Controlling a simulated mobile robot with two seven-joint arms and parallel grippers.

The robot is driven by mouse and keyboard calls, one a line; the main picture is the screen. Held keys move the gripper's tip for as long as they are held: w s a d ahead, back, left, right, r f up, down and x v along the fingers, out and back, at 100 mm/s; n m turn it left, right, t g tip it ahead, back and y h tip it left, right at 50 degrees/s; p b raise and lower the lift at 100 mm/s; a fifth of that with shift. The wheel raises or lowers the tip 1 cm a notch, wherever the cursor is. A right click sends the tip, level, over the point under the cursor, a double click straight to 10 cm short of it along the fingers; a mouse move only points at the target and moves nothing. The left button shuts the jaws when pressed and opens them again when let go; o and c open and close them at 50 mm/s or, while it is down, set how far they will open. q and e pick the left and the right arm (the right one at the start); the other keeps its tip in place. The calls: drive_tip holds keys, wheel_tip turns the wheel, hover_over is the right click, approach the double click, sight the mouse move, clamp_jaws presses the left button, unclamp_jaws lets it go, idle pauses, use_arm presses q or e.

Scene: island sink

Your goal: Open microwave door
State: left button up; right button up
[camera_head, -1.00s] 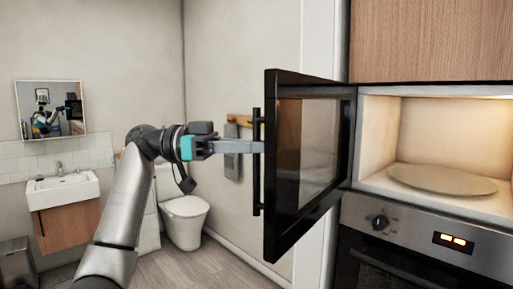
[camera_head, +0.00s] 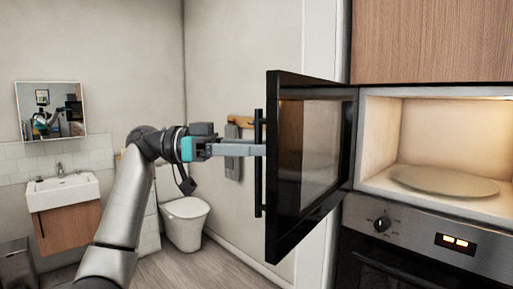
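The microwave door (camera_head: 312,160), black-framed with a dark window, stands wide open, swung out to the left of the lit microwave cavity (camera_head: 405,140). Its black vertical bar handle (camera_head: 259,190) is on the door's outer side, near its free edge. My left gripper (camera_head: 257,149) reaches in from the left, and its grey fingers cross the middle of the handle, shut on it. The fingers cover that part of the handle, and their far side is hidden. My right gripper is not in view.
A round plate (camera_head: 443,181) lies inside the cavity. Below is an oven panel with a knob (camera_head: 382,224). A toilet (camera_head: 184,218), a sink (camera_head: 62,190) and a mirror (camera_head: 50,110) are at the back left. Open floor lies between them and the door.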

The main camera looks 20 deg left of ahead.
use_arm(q)
drive_tip(key=shift+a, duration=0.1)
drive_tip(key=v, duration=1.5)
